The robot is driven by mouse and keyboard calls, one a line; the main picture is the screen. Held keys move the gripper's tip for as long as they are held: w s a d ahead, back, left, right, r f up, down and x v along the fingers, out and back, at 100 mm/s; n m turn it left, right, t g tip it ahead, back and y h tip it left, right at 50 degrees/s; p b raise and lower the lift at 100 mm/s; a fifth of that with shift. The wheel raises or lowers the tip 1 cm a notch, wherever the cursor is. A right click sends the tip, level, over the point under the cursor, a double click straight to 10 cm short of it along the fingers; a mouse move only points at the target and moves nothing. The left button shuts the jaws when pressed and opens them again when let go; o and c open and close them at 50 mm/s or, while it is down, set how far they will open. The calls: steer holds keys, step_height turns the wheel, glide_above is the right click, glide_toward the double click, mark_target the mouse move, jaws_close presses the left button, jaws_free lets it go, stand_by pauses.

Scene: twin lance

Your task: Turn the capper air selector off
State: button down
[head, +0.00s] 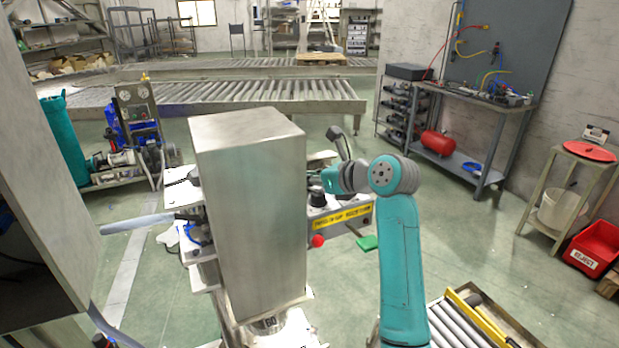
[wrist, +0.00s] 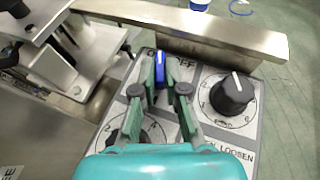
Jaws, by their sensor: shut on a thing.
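The blue selector knob (wrist: 160,68) stands on the grey control panel (wrist: 200,135) in the wrist view. Its white line points roughly up the picture. A partly hidden label ending in "OFF" shows behind it to the right. My gripper (wrist: 161,76) is shut on the blue selector, one green finger at each side. In the head view my wrist (head: 345,179) reaches in at the right side of the capper, and the fingertips and the selector are hidden there.
A black knob (wrist: 233,93) on a numbered dial stands right of my fingers. Another numbered dial (wrist: 151,132) is partly under my gripper. A metal bar (wrist: 200,32) runs behind the panel. A tall steel cabinet (head: 247,200) and a red button (head: 318,241) are close to my arm.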

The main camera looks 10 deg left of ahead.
steer(key=shift+s+a+m+t+h, duration=0.15)
steer(key=shift+m+t+h, duration=0.75)
steer(key=shift+m, duration=0.15)
steer(key=shift+s+a+m+t+h, duration=0.15)
steer(key=shift+m+t+h, duration=0.7)
steer(key=shift+m, duration=0.2)
steer(key=c, duration=1.2)
jaws_free()
steer(key=v, duration=1.2)
